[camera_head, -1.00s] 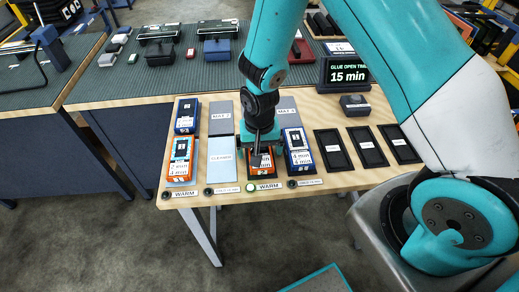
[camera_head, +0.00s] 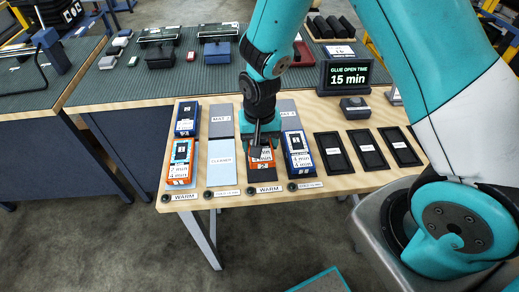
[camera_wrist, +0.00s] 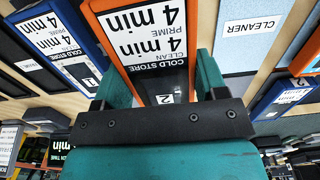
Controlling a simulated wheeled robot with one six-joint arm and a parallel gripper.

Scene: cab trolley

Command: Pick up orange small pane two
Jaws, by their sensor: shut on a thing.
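The orange small pane marked 2 (camera_head: 261,161) is between the jaws of my gripper (camera_head: 261,146), over a dark pad (camera_head: 266,175) in the front row. A strip of bare pad shows in front of it. In the wrist view the same orange pane (camera_wrist: 145,45) reads "4 min clean", "4 min prime" and "COLD STORE". My gripper (camera_wrist: 158,92) is shut on its near end, with a teal jaw at each side. The gripper and wrist hide the pane's far part in the head view.
A blue pane (camera_head: 298,153) stands close on the right. The light blue cleaner pad (camera_head: 221,162) is on the left, then another orange pane (camera_head: 179,164) with a blue pane (camera_head: 187,119) behind. Empty black trays (camera_head: 331,152) lie right. A timer display (camera_head: 347,76) stands behind.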

